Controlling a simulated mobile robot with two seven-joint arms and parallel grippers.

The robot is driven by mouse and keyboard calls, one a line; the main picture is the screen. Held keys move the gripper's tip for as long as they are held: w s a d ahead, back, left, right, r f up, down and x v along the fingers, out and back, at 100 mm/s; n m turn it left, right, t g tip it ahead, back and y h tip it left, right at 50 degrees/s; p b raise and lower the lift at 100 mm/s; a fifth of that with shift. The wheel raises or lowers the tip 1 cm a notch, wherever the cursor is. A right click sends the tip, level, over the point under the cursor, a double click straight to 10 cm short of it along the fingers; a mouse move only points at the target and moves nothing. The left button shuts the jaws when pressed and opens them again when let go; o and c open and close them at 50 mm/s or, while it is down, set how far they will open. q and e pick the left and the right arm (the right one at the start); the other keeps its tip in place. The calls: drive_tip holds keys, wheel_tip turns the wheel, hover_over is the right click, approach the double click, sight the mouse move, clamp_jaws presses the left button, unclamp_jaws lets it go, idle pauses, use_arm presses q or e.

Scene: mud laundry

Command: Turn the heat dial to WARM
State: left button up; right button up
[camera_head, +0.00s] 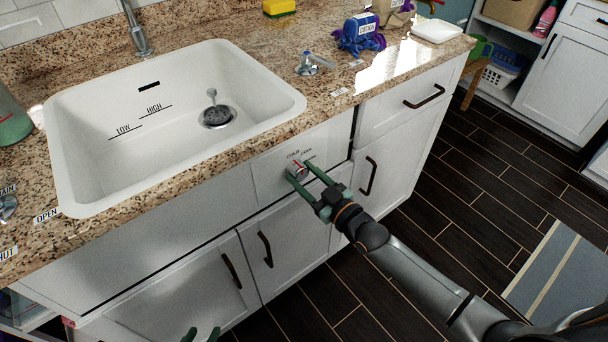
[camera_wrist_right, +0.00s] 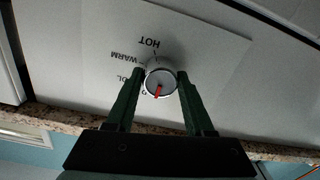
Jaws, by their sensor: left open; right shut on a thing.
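The heat dial (camera_head: 298,171) is a small round silver knob with a red mark, on the white front panel below the sink. My right gripper (camera_head: 299,169) is shut on the dial, one green finger on each side. In the right wrist view, the dial (camera_wrist_right: 161,82) sits between the fingertips (camera_wrist_right: 161,76), its red mark pointing down in the picture. The WARM label (camera_wrist_right: 127,56) lies up and left of the dial, HOT (camera_wrist_right: 150,42) above it; the COLD lettering at lower left is partly hidden. The mark is away from WARM. My left gripper (camera_head: 201,335) is open, partly cut off at the bottom edge.
The white sink (camera_head: 75,110) is set in a granite counter (camera_head: 330,100). Cabinet doors with dark handles (camera_head: 371,175) lie beside and below the panel.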

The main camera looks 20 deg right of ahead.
drive_tip(key=shift+m, duration=0.4)
clamp_jaws()
drive_tip(key=m, duration=0.2)
drive_tip(key=shift+m+p, duration=0.35)
drive_tip(key=shift+m, duration=0.05)
drive_tip(key=m, duration=0.5)
drive_tip(key=shift+m, duration=0.3)
drive_tip(key=m, duration=0.4)
drive_tip(key=shift+a+f+m+t, duration=0.1)
drive_tip(key=shift+m+t, duration=0.2)
drive_tip(key=m+b, duration=0.1)
drive_tip(key=m, duration=0.2)
drive_tip(key=shift+m+h, duration=0.3)
drive_tip(key=shift+m, duration=1.3)
drive_tip(key=shift+b, duration=0.3)
drive_tip(key=o, duration=1.3)
unclamp_jaws()
